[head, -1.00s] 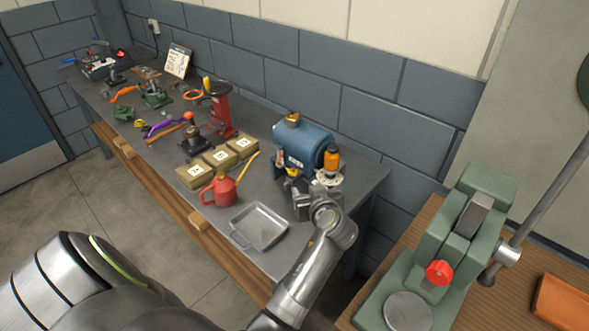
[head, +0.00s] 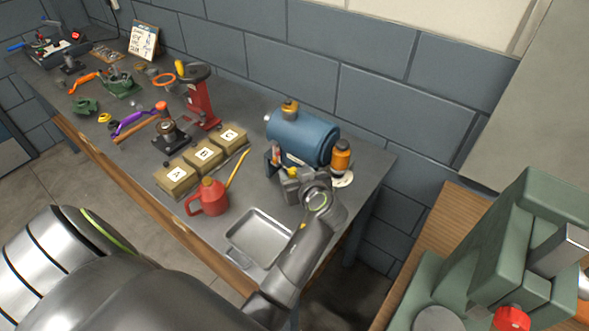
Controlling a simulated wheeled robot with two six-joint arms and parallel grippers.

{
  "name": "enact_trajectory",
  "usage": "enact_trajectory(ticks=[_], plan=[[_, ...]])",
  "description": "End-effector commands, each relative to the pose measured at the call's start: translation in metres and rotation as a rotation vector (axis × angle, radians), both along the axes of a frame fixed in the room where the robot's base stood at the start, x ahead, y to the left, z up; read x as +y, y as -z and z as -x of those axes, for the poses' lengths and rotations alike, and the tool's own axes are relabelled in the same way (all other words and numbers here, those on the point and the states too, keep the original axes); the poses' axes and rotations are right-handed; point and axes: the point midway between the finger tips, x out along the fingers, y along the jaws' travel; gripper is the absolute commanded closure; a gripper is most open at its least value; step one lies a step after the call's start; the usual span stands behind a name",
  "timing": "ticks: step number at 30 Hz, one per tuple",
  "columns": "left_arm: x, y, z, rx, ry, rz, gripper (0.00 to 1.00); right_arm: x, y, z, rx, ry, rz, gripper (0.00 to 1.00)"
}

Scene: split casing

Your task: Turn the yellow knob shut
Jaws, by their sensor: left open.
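A small yellow knob (head: 292,171) shows at the near side of the blue tank (head: 303,136), low down by the bench top. My left gripper (head: 289,184) is right at the knob, its fingers pointing toward the tank. The fingers are open and partly hidden by the wrist, and the knob is partly covered by them. I cannot tell whether they touch it. My right gripper is not in view.
An orange bottle (head: 341,157) stands right of the tank. A grey tray (head: 258,238), a red oil can (head: 209,197) and lettered boxes (head: 203,155) lie to the left. A green press (head: 520,245) stands at right.

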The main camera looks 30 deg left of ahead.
Motion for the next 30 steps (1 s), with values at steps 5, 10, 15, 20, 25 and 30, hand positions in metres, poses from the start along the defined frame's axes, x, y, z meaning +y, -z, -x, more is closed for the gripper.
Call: enact_trajectory(ticks=[5,10,15,20,25,30], plan=[[-0.0001,0.0001,0.0001,0.0,0.0,0.0,0.5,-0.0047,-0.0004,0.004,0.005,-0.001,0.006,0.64],[0.0,0.0,0.0,0.0,0.0,0.0,0.67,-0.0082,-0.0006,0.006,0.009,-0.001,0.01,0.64],[0.0001,-0.0001,-0.0001,0.0,0.0,0.0,0.89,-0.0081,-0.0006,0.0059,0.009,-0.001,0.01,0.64],[0.0002,-0.0002,0.0,0.0,0.002,0.0,0.94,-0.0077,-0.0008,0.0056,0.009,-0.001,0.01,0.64],[0.001,-0.001,0.0008,0.001,0.03,-0.001,0.94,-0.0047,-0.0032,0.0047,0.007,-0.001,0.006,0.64],[0.0029,-0.0025,0.0025,0.0,0.107,-0.002,0.94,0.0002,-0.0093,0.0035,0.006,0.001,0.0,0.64]])
